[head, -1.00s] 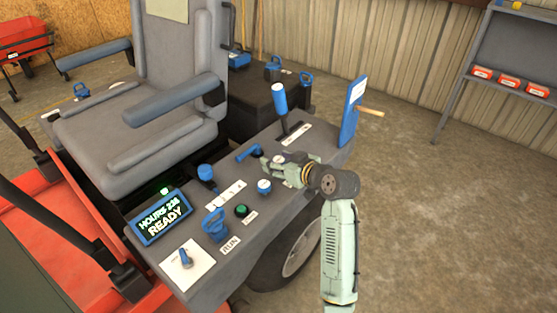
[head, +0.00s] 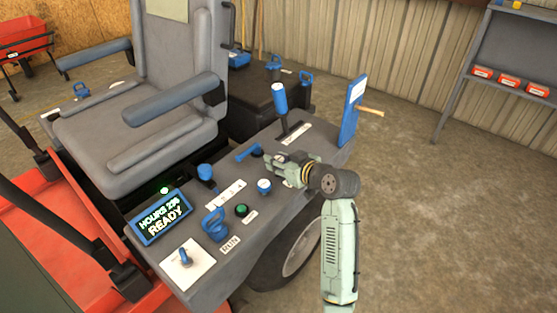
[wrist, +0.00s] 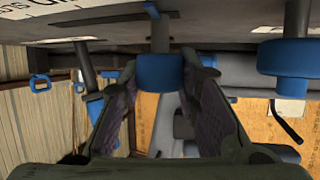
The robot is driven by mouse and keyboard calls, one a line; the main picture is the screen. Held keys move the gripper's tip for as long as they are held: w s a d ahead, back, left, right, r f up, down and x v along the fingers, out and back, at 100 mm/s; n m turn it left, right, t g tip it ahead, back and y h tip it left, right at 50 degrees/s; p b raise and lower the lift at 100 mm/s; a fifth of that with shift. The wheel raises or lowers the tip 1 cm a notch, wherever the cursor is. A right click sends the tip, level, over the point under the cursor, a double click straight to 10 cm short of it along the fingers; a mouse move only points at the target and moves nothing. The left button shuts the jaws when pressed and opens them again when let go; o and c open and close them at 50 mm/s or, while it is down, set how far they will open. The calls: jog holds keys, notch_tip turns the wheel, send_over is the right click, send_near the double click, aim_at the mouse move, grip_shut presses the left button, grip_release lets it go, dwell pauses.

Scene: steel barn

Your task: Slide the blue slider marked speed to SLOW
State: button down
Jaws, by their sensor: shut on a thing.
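My gripper (head: 270,162) reaches in from the right over the grey control panel (head: 180,213) beside the seat. In the wrist view, my gripper's fingers (wrist: 160,82) are shut on a blue knob (wrist: 158,72) on a grey stem; it appears to be the slider's knob. The knob is mostly hidden by the gripper in the head view, and its "speed" marking cannot be read. A white label (wrist: 60,18) with partly visible lettering is at the upper left of the wrist view.
A tall blue-topped lever (head: 280,100) and an upright blue plate (head: 351,112) stand beyond my gripper. A blue crank (head: 248,152), a blue knob (head: 206,173), a white-topped knob (head: 264,186) and a green button (head: 241,210) are close by. The display (head: 163,218) reads READY.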

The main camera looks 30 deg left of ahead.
jog(key=w+b, duration=0.1)
jog(key=w, duration=0.4)
jog(key=w+d+b, duration=0.1)
jog(key=w, duration=0.2)
jog(key=shift+w+d+f+b, duration=0.1)
jog(key=shift+w+f+b, duration=0.1)
jog(key=shift+b, duration=0.1)
jog(key=shift+w+r, duration=0.15)
jog(key=shift+w, duration=0.2)
jog(key=shift+w+d+r, duration=0.1)
jog(key=shift+w+d, duration=0.05)
jog(key=c, duration=1.2)
grip_release()
jog(key=v, duration=1.1)
jog(key=shift+d+r, duration=0.15)
jog(key=shift+d, duration=0.2)
